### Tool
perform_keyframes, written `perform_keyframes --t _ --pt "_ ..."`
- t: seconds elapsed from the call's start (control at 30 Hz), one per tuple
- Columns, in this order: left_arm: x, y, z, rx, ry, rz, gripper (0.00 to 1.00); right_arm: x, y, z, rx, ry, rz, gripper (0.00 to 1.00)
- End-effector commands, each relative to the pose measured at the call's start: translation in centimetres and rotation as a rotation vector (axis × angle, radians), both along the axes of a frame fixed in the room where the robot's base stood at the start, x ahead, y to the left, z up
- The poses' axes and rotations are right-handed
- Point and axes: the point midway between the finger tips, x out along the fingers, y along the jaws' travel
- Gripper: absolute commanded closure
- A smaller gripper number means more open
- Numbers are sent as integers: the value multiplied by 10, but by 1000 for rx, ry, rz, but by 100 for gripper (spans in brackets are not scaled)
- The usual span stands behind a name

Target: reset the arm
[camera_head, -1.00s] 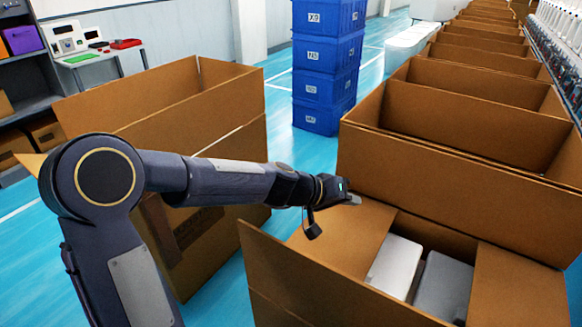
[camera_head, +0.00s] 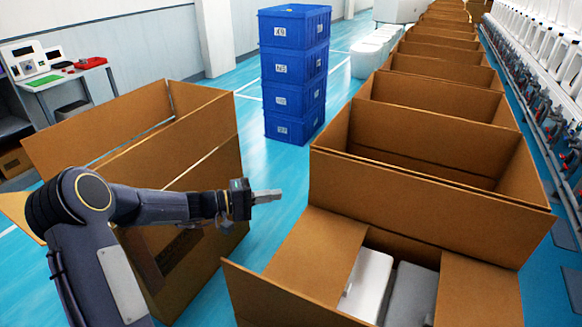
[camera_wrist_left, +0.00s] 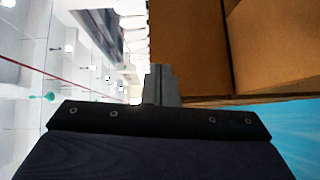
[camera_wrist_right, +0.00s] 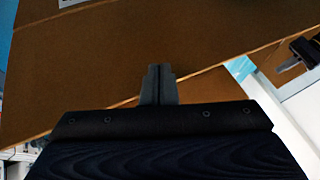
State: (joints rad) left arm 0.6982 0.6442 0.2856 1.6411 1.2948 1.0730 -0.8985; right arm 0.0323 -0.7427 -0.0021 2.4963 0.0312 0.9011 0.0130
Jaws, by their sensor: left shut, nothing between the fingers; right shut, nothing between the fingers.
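My left gripper (camera_head: 266,197) is at the end of my left arm, which reaches in from the left in the head view. It is shut and empty, in the air between the left cardboard box and the open front box. Its closed fingers (camera_wrist_left: 161,85) also show in the left wrist view. My right gripper (camera_wrist_right: 157,84) shows only in the right wrist view, where its fingers are shut and empty in front of a brown cardboard surface (camera_wrist_right: 110,60). The right arm is out of the head view.
An open cardboard box (camera_head: 300,262) at the front right holds a white item (camera_head: 368,284) and a grey item (camera_head: 410,296). A row of open boxes (camera_head: 425,190) runs behind it. A tall open box (camera_head: 205,170) stands at left. Blue crates (camera_head: 294,75) are stacked behind on clear floor.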

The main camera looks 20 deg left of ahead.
Motion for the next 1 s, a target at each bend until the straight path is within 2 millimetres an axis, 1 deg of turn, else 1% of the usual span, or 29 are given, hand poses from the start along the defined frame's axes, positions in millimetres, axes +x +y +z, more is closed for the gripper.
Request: perform_keyframes --t 0.07,0.17,0.27,0.37,0.43,0.47,0.5,0.57,0.6,0.67,0.7,0.77,0.8,0.9,1.0 --pt "0 1 0 -4 1 -1 100 0 0 0 0 0 0 100" --pt "-5 -4 4 13 4 -18 100 0 0 0 0 0 0 100" --pt "-22 -21 18 79 23 -75 100 0 0 0 0 0 0 100" --pt "-57 -45 37 194 57 -158 100 0 0 1 0 0 0 100" --pt "-88 -61 48 297 88 -213 100 0 0 1 0 0 0 100" --pt "-102 -66 51 342 101 -232 100 0 0 1 0 0 0 100" --pt "-120 -72 55 399 118 -253 100 0 0 1 0 0 0 100" --pt "-148 -78 59 486 141 -272 100 0 0 1 0 0 0 100" --pt "-166 -80 61 543 154 -280 100 0 0 1 0 0 0 100" --pt "-193 -82 62 626 168 -284 100 0 0 1 0 0 0 100" --pt "-210 -82 62 680 176 -281 100 0 0 1 0 0 0 100" --pt "-235 -80 61 757 183 -268 100 0 0 1 0 0 0 100" --pt "-251 -79 59 807 185 -256 100 0 0 1 0 0 0 100" --pt "-285 -72 52 914 182 -213 100 0 0 2 0 0 0 100" --pt "-310 -65 43 990 174 -167 100 0 0 2 0 0 0 100"
